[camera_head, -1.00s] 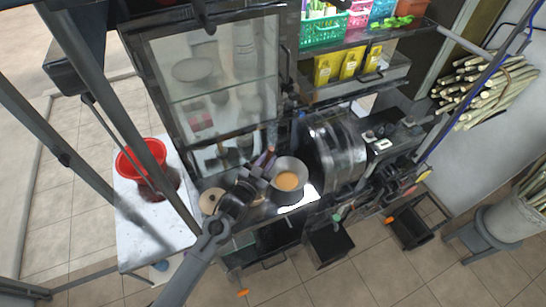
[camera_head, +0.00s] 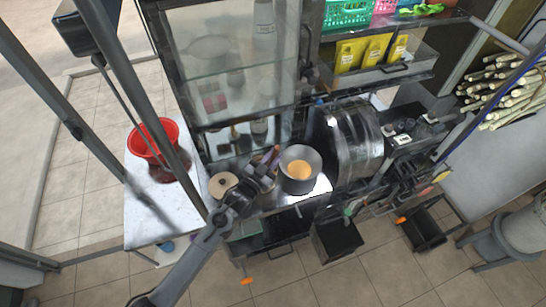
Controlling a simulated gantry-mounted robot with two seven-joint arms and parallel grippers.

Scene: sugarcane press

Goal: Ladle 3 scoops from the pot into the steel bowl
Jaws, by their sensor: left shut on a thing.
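A round steel vessel (camera_head: 300,180) with orange-yellow liquid (camera_head: 299,170) stands on the counter, left of the press drum. It looks like the pot; a separate steel bowl is not clear. My left gripper (camera_head: 262,172) is just left of this vessel, close to its rim. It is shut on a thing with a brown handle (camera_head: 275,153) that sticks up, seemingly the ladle. The ladle's scoop is hidden or too small to make out. My right gripper is not in view.
A round tan-topped item (camera_head: 222,184) sits left of my left gripper. A red bucket (camera_head: 153,138) stands on the white table (camera_head: 150,220). The press drum (camera_head: 350,142) is close on the right. A glass-fronted cabinet (camera_head: 235,75) rises behind the counter.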

